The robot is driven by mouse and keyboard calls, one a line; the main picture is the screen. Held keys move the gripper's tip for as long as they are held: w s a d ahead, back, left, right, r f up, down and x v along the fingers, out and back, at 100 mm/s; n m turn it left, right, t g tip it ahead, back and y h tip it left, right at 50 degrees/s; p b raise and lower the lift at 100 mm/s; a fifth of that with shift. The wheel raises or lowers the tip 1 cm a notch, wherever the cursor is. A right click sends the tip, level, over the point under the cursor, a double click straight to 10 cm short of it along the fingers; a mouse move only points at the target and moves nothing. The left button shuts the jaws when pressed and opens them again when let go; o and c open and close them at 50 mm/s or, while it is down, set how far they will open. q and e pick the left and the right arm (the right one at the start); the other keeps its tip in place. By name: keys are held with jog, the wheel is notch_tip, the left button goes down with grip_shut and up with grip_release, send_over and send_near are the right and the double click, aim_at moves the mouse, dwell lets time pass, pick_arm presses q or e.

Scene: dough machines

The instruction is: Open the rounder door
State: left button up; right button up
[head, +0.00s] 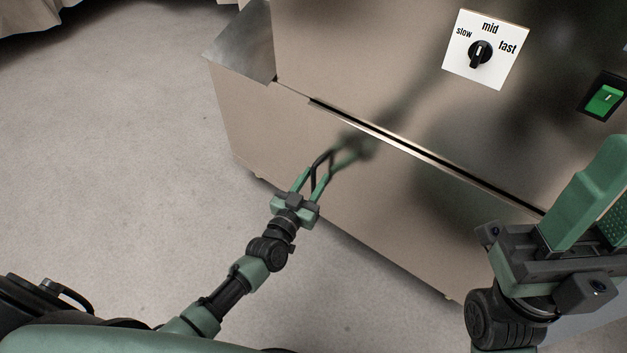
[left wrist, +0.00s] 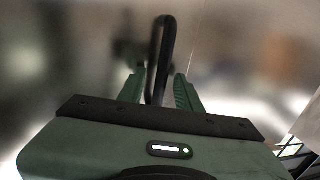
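The rounder (head: 380,190) is a large beige metal machine. Its lower front panel, seemingly the door, lies below a dark horizontal slot. A black loop handle (head: 318,163) stands out from that panel near its left side. My left gripper (head: 318,172) is at the handle, with its green fingers spread on either side. In the left wrist view, the handle (left wrist: 161,50) stands between the fingers with small gaps showing. The door looks closed. My right gripper (head: 601,205) is at the right edge, apart from the machine, its fingers apart and partly cut off.
A speed dial (head: 480,52) marked slow, mid and fast sits on the upper front. A green switch (head: 605,100) is at its right. A metal ledge (head: 242,47) juts out at the machine's left. The grey floor (head: 120,150) at left is clear.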

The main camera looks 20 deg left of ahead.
pick_arm(q)
grip_shut()
dwell(1.4)
